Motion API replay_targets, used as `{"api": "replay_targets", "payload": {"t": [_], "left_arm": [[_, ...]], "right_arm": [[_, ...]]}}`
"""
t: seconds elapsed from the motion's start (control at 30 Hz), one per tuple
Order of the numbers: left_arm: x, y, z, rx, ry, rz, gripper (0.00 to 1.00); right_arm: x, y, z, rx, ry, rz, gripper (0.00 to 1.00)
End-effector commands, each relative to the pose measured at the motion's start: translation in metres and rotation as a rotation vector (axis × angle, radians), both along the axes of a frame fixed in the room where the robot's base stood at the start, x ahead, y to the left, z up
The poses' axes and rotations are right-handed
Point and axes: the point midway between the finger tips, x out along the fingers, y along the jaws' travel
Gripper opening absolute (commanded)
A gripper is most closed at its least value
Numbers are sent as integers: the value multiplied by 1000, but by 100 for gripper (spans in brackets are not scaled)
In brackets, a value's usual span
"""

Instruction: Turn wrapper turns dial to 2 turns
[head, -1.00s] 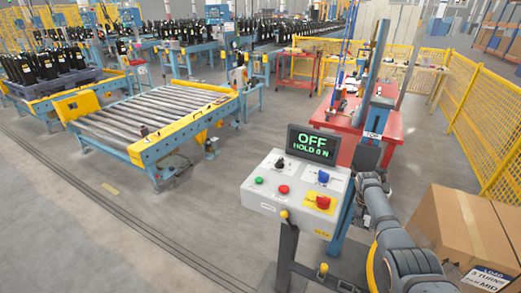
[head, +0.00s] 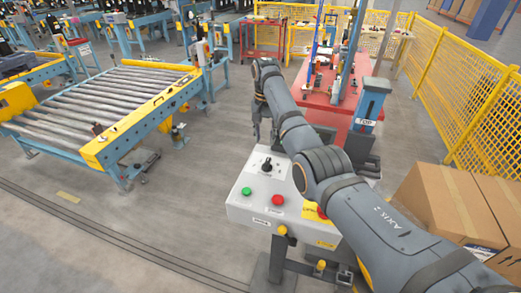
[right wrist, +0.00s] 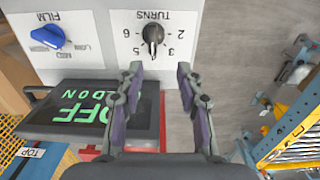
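The turns dial is a black knob (right wrist: 152,36) on the light grey control panel (right wrist: 88,14), with upside-down numbers around it in the right wrist view. Its pale mark points down in that picture, between 3 and 5. In the head view the dial (head: 267,165) shows at the panel's (head: 240,203) upper part. My right gripper (right wrist: 160,72) is open and empty, its fingers apart just short of the dial, not touching it. In the head view the gripper (head: 261,135) hangs above and behind the dial, partly hidden by my arm. My left gripper is not in view.
A blue film knob (right wrist: 47,37) sits beside the dial. A display reading OFF (right wrist: 90,112) adjoins the panel. A green button (head: 246,191) and red button (head: 278,200) lie below the dial. Cardboard boxes (head: 445,205) stand right; a roller conveyor (head: 110,100) stands left.

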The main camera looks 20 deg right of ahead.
Motion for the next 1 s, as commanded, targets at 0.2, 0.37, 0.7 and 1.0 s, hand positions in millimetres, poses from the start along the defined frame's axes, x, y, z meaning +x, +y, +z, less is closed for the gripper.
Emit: {"api": "replay_targets", "payload": {"t": [0.2,0.37,0.7,1.0], "left_arm": [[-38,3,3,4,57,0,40],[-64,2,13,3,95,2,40],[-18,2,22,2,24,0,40],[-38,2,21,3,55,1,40]], "right_arm": [[-1,-1,-13,-1,4,-1,37],[-2,-1,-46,0,5,-1,37],[-2,-2,-101,0,1,-1,37],[-2,-2,-106,-1,-1,-1,37]]}}
